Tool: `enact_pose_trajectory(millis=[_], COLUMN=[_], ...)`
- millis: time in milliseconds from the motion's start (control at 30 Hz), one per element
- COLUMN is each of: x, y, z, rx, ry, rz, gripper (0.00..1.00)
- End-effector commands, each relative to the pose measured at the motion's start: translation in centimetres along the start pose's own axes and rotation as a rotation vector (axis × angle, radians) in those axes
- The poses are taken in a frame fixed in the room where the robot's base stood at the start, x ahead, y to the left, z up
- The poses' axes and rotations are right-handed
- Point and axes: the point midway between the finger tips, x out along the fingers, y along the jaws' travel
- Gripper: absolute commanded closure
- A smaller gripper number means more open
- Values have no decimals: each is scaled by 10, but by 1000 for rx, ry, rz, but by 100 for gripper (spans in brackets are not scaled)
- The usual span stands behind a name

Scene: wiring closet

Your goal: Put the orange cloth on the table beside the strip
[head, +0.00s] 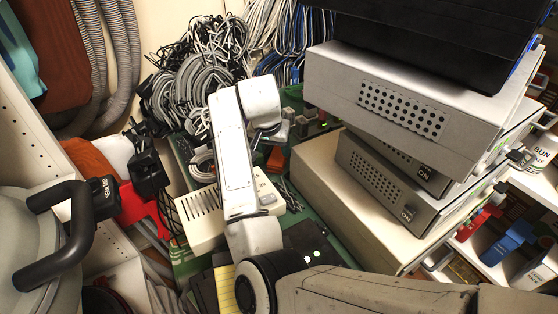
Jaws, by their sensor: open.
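My gripper (280,130) is small in the head view, at the end of my pale arm over the back of the green-topped table (187,262). It looks open and empty, though its fingertips are hard to make out. A small orange patch (276,158) lies just below it; it may be the orange cloth, but its shape is unclear. A cream slotted unit (202,216) sits on the table, partly hidden by my arm. I cannot tell which thing is the strip.
Grey vented boxes (402,112) are stacked high at the right, close to my arm. Tangled cables (200,90) crowd the back. A black handle (62,235) stands at the left. A shelf (505,225) with small items is at the lower right. Little table is bare.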

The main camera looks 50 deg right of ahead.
Motion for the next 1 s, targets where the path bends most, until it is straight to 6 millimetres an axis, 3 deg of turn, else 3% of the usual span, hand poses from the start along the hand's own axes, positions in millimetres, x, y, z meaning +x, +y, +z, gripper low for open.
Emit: enact_pose_trajectory(millis=[600,933,1000], x=[70,76,76], y=[0,0,0], z=[0,0,0], rx=[0,0,0], ry=[-2,0,0], rz=[0,-2,-2], gripper=[40,40,47])
